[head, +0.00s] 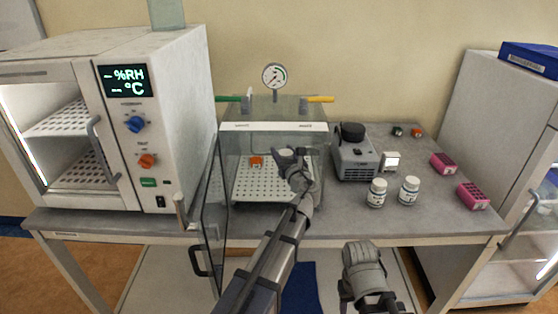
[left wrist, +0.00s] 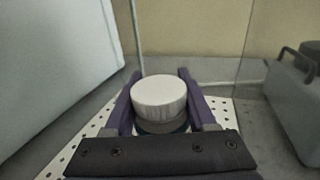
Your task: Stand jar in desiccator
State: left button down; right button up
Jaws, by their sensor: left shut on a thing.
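The desiccator (head: 272,127) is a clear box on the bench with a gauge on top. Its clear door (head: 212,215) stands open at the left. Inside is a white perforated shelf (head: 262,187), which also shows in the left wrist view (left wrist: 217,108). My left gripper (head: 291,160) reaches inside over the shelf. In the left wrist view its purple fingers close on a white-lidded jar (left wrist: 158,97), which looks upright. I cannot tell whether the jar's base touches the shelf. The arm hides the jar in the head view. My right gripper (head: 368,300) is low, in front of the bench; its jaws are unclear.
Two white-capped jars (head: 377,193) (head: 409,190) stand right of the desiccator, before a grey device (head: 353,158). Pink racks (head: 473,196) lie at the right. An orange item (head: 256,161) is at the shelf's back. A large oven-like cabinet (head: 150,110) stands left.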

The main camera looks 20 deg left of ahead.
pick_arm(q)
notch_tip(320, 180, down, 2)
jog(key=shift+s+d+f+b, duration=0.1)
jog(key=shift+f+b, duration=0.15)
jog(key=shift+b, duration=0.3)
jog(key=shift+s+d+f, duration=0.1)
jog(key=shift+s+d, duration=0.05)
jog(key=shift+d, duration=0.15)
jog(key=shift+a, duration=0.15)
jog(key=shift+f+b, duration=0.15)
jog(key=shift+b, duration=0.2)
jog(key=shift+c, duration=1)
grip_release()
pick_arm(e)
notch_tip(320, 180, down, 3)
jog(key=shift+s+d+f, duration=0.1)
jog(key=shift+d, duration=0.05)
pick_arm(q)
jog(key=shift+r+p, duration=0.35)
jog(key=v, duration=1.2)
jog(key=shift+f, duration=0.15)
pick_arm(e)
jog(key=shift+r, duration=0.2)
